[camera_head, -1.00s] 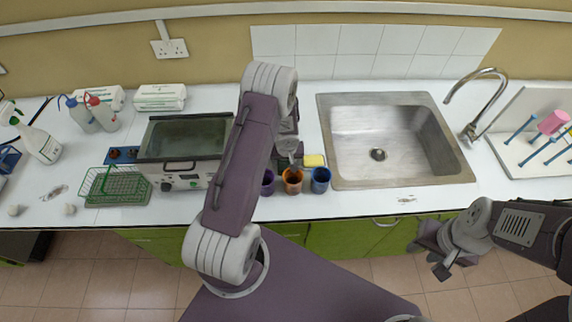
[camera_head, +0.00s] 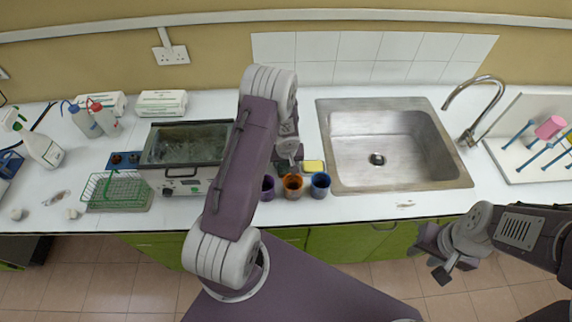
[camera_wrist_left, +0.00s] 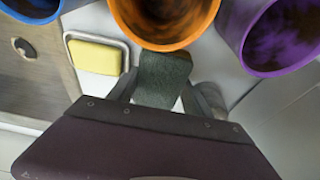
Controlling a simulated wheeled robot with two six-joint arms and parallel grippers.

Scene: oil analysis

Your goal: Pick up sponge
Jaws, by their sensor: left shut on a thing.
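My left gripper (camera_wrist_left: 158,92) is shut on a dark green, rough-looking sponge pad (camera_wrist_left: 162,78), seen between its two fingers in the left wrist view. The pad's far side is hidden. A yellow sponge (camera_wrist_left: 97,57) lies on a light tray beside it, apart from the fingers; it also shows in the head view (camera_head: 313,167). In the head view my left gripper (camera_head: 288,155) is above the counter behind the cups, and what it holds is hard to make out there. My right gripper (camera_head: 441,268) hangs in front of the counter, far from the sponges; its opening is unclear.
Purple (camera_head: 267,187), orange (camera_head: 293,186) and blue (camera_head: 320,185) cups stand at the counter's front edge, close to my left gripper. The steel sink (camera_head: 345,184) is to the right. A water bath (camera_head: 187,180) and green wire basket (camera_head: 118,191) are to the left.

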